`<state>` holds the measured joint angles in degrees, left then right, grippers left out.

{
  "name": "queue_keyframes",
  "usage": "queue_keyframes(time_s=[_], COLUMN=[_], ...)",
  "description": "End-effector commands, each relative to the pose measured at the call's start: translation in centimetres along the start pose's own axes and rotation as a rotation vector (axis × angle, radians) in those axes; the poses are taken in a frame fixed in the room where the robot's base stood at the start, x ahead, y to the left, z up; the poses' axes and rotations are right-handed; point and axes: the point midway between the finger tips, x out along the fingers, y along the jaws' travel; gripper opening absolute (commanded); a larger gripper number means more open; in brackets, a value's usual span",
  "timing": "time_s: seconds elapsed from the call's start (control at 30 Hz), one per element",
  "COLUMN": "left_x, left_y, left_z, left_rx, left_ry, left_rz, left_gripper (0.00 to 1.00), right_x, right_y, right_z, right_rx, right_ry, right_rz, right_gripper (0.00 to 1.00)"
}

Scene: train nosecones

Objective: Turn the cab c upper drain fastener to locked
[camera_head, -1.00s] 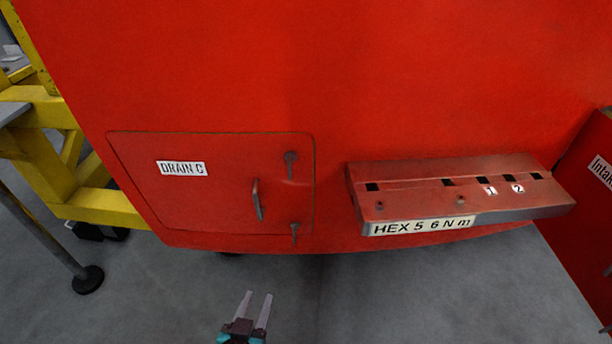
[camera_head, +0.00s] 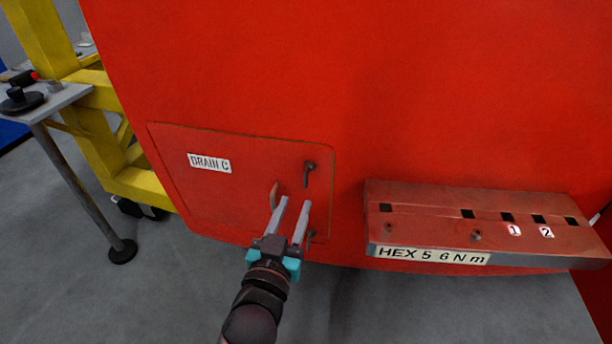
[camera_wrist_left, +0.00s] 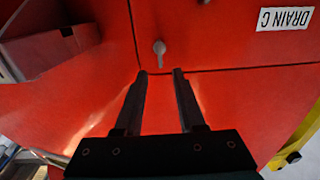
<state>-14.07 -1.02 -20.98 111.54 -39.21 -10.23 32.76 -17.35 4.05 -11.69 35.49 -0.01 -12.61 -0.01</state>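The drain C door (camera_head: 215,195) is a red panel, flush and shut, with a white "DRAIN C" label (camera_head: 209,163). Its upper fastener (camera_head: 309,168) is a small dark lever near the top right corner, hanging about straight down in the head view. In the left wrist view, which is upside down, the fastener (camera_wrist_left: 159,48) lies just beyond the fingertips, between their lines. My left gripper (camera_head: 294,201) is open and empty, its fingertips appearing below the upper fastener in the head view, without visible contact. My right gripper is out of view.
The door handle (camera_head: 274,193) is beside the left finger. A red shelf (camera_head: 440,205) labelled "HEX 5 6 N m" juts out at right. A yellow frame (camera_head: 100,130) and small table (camera_head: 50,102) stand left.

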Motion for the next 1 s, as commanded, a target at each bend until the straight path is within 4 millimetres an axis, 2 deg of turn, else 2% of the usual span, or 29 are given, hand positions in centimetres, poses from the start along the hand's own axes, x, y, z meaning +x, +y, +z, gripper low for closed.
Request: queue_keyframes(time_s=[0.4, 0.6, 0.8, 1.0], left_x=[6.4, 8.6, 9.7, 9.8], left_y=[0.0, 0.0, 0.0, 0.0], left_z=[0.1, 0.1, 0.1, 0.1], left_rx=[0.0, -0.001, 0.0, -0.001], left_ry=[0.001, -0.001, -0.001, -0.002], left_rz=[0.001, 0.0, 0.0, 0.0], left_gripper=[0.39, 0.39, 0.39, 0.39], right_x=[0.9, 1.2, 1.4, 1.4], right_y=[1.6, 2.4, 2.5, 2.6], right_z=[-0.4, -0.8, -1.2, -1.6], right_rx=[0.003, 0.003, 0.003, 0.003], right_ry=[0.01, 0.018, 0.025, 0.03], right_rz=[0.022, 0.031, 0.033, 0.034], right_gripper=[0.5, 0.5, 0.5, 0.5])
